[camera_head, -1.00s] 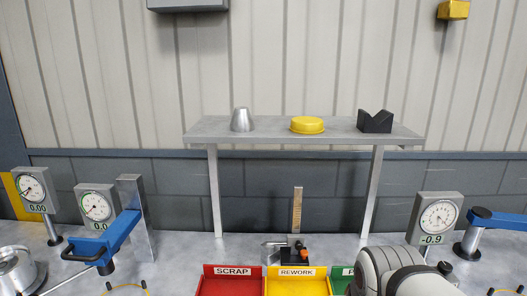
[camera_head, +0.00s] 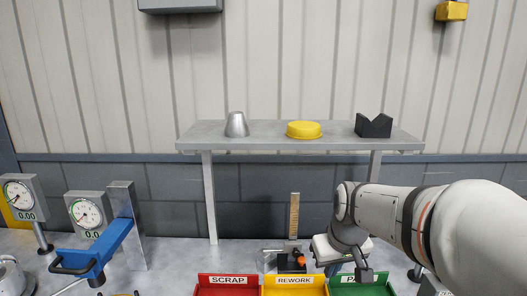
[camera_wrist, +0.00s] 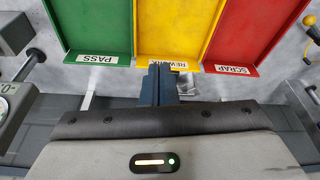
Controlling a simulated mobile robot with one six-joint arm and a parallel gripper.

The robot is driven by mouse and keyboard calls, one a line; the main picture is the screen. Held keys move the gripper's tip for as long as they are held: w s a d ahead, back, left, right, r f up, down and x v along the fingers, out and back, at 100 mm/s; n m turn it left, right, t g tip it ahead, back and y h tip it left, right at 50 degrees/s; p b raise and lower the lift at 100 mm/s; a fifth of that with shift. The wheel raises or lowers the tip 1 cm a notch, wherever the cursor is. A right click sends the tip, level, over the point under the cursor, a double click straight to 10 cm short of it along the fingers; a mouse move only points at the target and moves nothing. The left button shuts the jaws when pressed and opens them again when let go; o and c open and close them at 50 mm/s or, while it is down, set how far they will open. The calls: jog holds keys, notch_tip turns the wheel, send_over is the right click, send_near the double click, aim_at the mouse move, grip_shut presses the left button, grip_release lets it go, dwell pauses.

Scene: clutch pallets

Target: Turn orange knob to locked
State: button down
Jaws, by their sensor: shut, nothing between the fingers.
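The orange knob (camera_head: 299,260) is small and sits on a dark block fixture (camera_head: 285,263) behind the bins in the head view, below a brass-coloured upright scale (camera_head: 294,215). Its turned position is too small to tell. My gripper (camera_head: 363,278) is to the right of the knob, over the green PASS bin, apart from it. In the wrist view my gripper's dark fingers (camera_wrist: 160,75) are together with nothing between them, near the REWORK label. The orange knob does not show in the wrist view.
Red SCRAP (camera_head: 228,280), yellow REWORK (camera_head: 294,280) and green PASS (camera_head: 345,278) bins stand in front. A grey shelf (camera_head: 250,147) on legs holds a metal cone, a yellow disc and a black V-block. Dial gauges and a blue-armed stand (camera_head: 105,245) are at left.

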jog(key=w+f+n, duration=0.2)
jog(key=w+f, duration=0.2)
jog(key=w, duration=0.8)
jog(key=n, duration=0.2)
send_near(301, 262)
jog(key=d, duration=0.2)
jog(key=shift+g+y, duration=0.4)
jog(key=shift+s+d+b+x, duration=0.1)
jog(key=shift+b+x, duration=0.55)
jog(key=shift+x, duration=0.65)
jog(key=shift+s+d+b+x, duration=0.15)
jog(key=shift+b+x, duration=0.5)
jog(key=shift+x, duration=0.6)
jog(key=shift+s+d+b+x, duration=0.1)
jog(key=shift+b+x, duration=0.55)
jog(key=shift+x, duration=0.65)
jog(key=shift+w+a, duration=0.15)
jog(key=shift+w, duration=0.15)
jog(key=shift+f+b, duration=0.1)
jog(key=shift+b, duration=0.45)
jog(key=shift+a+b, duration=0.15)
jog(key=shift+b, duration=0.8)
